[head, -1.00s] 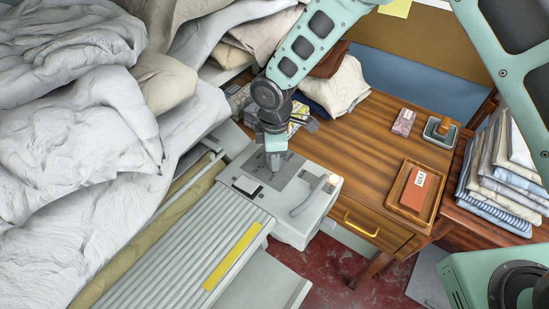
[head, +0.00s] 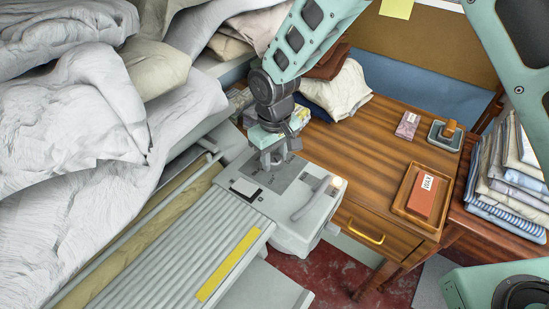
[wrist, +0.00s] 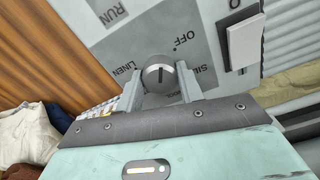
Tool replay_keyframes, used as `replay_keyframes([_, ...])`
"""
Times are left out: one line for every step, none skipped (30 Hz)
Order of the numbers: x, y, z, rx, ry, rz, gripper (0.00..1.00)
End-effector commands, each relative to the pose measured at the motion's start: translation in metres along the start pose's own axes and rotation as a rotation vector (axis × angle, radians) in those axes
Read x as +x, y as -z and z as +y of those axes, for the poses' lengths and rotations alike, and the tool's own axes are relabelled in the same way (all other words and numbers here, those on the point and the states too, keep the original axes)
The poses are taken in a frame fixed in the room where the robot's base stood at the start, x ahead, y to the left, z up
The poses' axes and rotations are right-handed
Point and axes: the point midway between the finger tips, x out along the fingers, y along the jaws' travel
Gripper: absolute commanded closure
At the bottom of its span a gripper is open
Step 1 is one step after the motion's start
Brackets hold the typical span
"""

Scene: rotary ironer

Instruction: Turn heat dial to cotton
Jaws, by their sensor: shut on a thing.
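The round grey heat dial (wrist: 155,72) sits on the ironer's control panel in the wrist view, with a dark pointer line on its face. Labels OFF, SILK and LINEN stand around it; another label is partly hidden by the fingers, and I cannot read it. My gripper (wrist: 159,84) has one finger on each side of the dial and is shut on it. In the head view my gripper (head: 271,158) reaches down onto the control panel (head: 295,188) of the ironer, and the dial is hidden there.
A white rocker switch (wrist: 243,42) and a RUN label (wrist: 110,12) lie near the dial. White bedding (head: 70,150) is piled at left. A wooden desk (head: 370,145) with a tray (head: 402,203) stands at right.

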Motion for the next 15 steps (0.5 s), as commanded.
replay_keyframes([0.0,0.0008,-0.0003,0.043,-0.001,0.002,0.86])
replay_keyframes([-0.0001,0.0007,-0.0006,0.071,-0.001,0.002,0.86])
replay_keyframes([-0.0002,0.0007,-0.0006,0.108,-0.001,0.002,0.86])
replay_keyframes([-0.0003,0.0008,-0.0003,0.135,-0.001,0.002,0.86])
replay_keyframes([-0.0004,0.0008,-0.0003,0.162,-0.001,0.003,0.86])
replay_keyframes([-0.0006,0.0008,-0.0005,0.197,0.0,0.003,0.86])
replay_keyframes([-0.0007,0.0008,-0.0006,0.221,-0.001,0.003,0.86])
replay_keyframes([-0.0008,0.0009,-0.0005,0.246,-0.001,0.003,0.86])
replay_keyframes([-0.0009,0.0009,-0.0006,0.278,-0.001,0.003,0.86])
replay_keyframes([-0.001,0.0009,-0.0007,0.3,0.0,0.003,0.86])
replay_keyframes([-0.001,0.0009,-0.0006,0.322,0.0,0.003,0.86])
replay_keyframes([-0.0011,0.001,-0.0005,0.348,0.0,0.003,0.86])
replay_keyframes([-0.0012,0.001,-0.0004,0.369,0.0,0.003,0.86])
replay_keyframes([-0.0012,0.001,-0.0004,0.386,0.0,0.003,0.86])
replay_keyframes([-0.0013,0.001,-0.0004,0.409,0.0,0.003,0.86])
